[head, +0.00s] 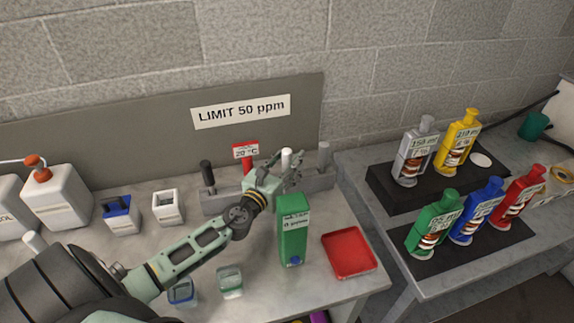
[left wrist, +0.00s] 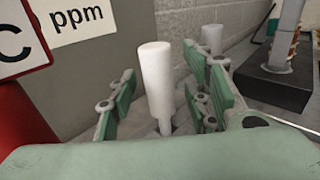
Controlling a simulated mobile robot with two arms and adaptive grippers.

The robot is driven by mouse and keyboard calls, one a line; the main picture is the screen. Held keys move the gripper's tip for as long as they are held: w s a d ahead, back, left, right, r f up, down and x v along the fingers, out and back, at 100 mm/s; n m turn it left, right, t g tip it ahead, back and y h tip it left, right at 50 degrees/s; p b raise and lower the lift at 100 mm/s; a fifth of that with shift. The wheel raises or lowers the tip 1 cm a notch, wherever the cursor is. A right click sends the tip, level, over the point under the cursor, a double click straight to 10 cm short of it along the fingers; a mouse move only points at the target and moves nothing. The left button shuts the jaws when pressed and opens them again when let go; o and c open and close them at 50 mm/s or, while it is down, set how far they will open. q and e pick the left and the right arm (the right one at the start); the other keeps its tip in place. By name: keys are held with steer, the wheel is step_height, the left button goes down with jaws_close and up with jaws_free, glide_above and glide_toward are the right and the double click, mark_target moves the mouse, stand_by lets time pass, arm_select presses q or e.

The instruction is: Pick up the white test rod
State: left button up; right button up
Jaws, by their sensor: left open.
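The white test rod (head: 286,157) stands upright in the grey holder (head: 318,184) at the back of the bench, and only its top shows above my left gripper (head: 288,174) in the head view. In the left wrist view the white rod (left wrist: 157,78) stands between the spread green fingers of my left gripper (left wrist: 168,100). Those fingers are open, and gaps show on both sides of the rod. The rod's lower end is partly hidden by the gripper. My right gripper is not in view.
A green carton (head: 293,230) and a red tray (head: 348,255) are in front. Several coloured bottles stand on the right table.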

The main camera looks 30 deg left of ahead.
arm_select(q)
jaws_close()
stand_by(0.3)
steer(key=shift+r, duration=0.1)
